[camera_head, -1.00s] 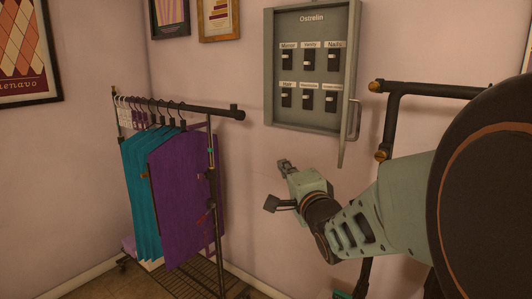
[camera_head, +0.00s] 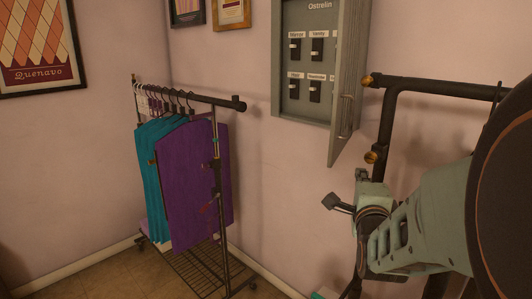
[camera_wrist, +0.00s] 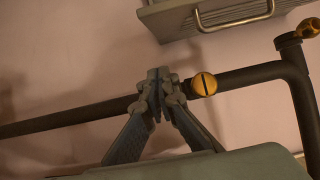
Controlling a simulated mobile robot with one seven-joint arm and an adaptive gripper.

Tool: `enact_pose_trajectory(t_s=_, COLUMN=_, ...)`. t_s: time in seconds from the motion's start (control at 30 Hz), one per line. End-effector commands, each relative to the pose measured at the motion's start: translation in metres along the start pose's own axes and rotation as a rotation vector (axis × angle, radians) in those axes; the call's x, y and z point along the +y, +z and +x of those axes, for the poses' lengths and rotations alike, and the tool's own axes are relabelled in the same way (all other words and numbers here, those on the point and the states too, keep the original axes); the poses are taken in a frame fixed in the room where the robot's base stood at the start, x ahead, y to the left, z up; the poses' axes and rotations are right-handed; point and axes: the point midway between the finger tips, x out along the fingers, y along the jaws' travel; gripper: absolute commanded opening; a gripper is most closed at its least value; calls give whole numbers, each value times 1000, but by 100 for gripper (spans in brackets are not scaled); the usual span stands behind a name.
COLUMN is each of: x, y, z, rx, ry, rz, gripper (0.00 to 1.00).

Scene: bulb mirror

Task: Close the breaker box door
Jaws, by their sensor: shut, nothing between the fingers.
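The grey breaker box (camera_head: 306,122) is fixed to the wall at the top centre of the head view. Its door (camera_head: 349,70) stands open, sticking out from the box's right side and hiding the right-hand column of switches. The door's handle (camera_head: 344,117) is near its lower part. A grey edge with a metal handle (camera_wrist: 236,21) shows at the top of the wrist view. My gripper (camera_wrist: 161,76) is shut and empty, apart from that edge. In the head view my gripper is below and right of the door, with its fingertips hard to make out.
A black pipe frame (camera_head: 430,88) with brass knobs stands right of the door. Its bar (camera_wrist: 245,76) runs close to my fingertips in the wrist view; contact cannot be told. A clothes rack (camera_head: 190,97) with teal and purple garments stands left. Bare wall lies between.

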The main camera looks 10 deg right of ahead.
Motion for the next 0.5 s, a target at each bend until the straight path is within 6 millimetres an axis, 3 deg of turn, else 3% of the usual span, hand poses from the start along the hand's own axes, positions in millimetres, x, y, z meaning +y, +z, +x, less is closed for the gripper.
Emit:
enact_pose_trajectory(t_s=0.23, x=1, y=-3, z=7, rx=10, ry=3, rz=4, gripper=0)
enact_pose_trajectory(t_s=0.5, x=0, y=-4, z=45, rx=10, ry=3, rz=4, gripper=0)
